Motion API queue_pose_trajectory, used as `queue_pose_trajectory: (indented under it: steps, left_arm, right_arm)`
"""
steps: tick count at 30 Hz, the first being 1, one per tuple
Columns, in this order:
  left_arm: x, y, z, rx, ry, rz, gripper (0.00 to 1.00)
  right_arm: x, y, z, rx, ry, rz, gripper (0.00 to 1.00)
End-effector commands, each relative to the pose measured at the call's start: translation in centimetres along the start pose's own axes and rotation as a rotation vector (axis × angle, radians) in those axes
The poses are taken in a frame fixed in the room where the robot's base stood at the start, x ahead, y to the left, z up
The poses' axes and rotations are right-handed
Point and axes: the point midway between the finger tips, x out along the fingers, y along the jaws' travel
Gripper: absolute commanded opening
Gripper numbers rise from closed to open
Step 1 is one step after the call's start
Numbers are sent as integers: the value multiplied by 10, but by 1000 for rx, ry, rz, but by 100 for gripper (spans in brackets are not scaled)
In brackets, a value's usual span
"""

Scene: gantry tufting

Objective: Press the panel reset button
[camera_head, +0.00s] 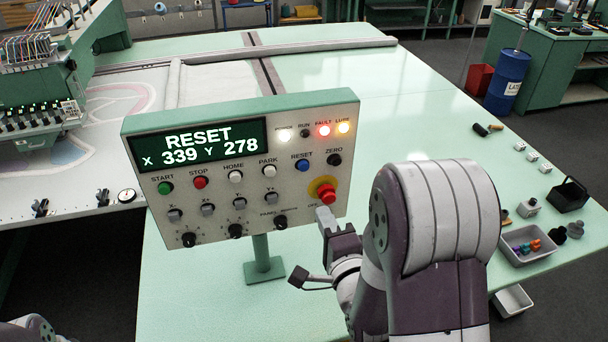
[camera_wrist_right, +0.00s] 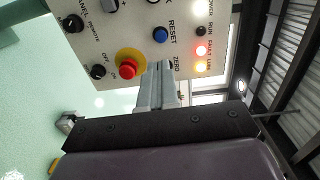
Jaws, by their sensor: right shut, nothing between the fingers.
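The control panel (camera_head: 225,208) stands upright on a green post, its display (camera_head: 198,145) reading RESET, X 339, Y 278. The blue RESET button (camera_head: 302,165) is on its right side, between the white PARK button and the black ZERO button. In the right wrist view the blue button (camera_wrist_right: 160,35) shows just beyond the fingertips. My right gripper (camera_head: 326,214) is shut and empty, low in front of the panel's right side, near the red emergency stop (camera_head: 326,194). In the wrist view its fingers (camera_wrist_right: 158,68) point at the panel, covering part near ZERO; contact cannot be told.
The white, red FAULT (camera_head: 324,130) and amber LUBE lamps are lit; RUN is dark. The tufting gantry (camera_head: 40,90) stands at the left. A grey tray (camera_head: 526,243) of small coloured parts and a black holder (camera_head: 569,195) lie right.

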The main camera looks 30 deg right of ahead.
Motion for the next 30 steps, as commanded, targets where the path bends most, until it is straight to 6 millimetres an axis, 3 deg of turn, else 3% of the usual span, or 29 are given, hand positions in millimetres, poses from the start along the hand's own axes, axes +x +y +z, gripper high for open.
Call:
queue_pose_trajectory:
  steps: [18, 24, 30]
  left_arm:
    - [-35, 0, -4, 0, 1, 0, 69]
    - [-40, 0, -5, 0, 0, 0, 69]
    - [-40, 0, -5, 0, 0, 0, 69]
  right_arm:
    - [117, -4, 0, -1, -1, 1, 0]
    - [134, -2, 0, -1, 0, 0, 0]
    - [136, 0, 0, -1, 0, -1, 0]
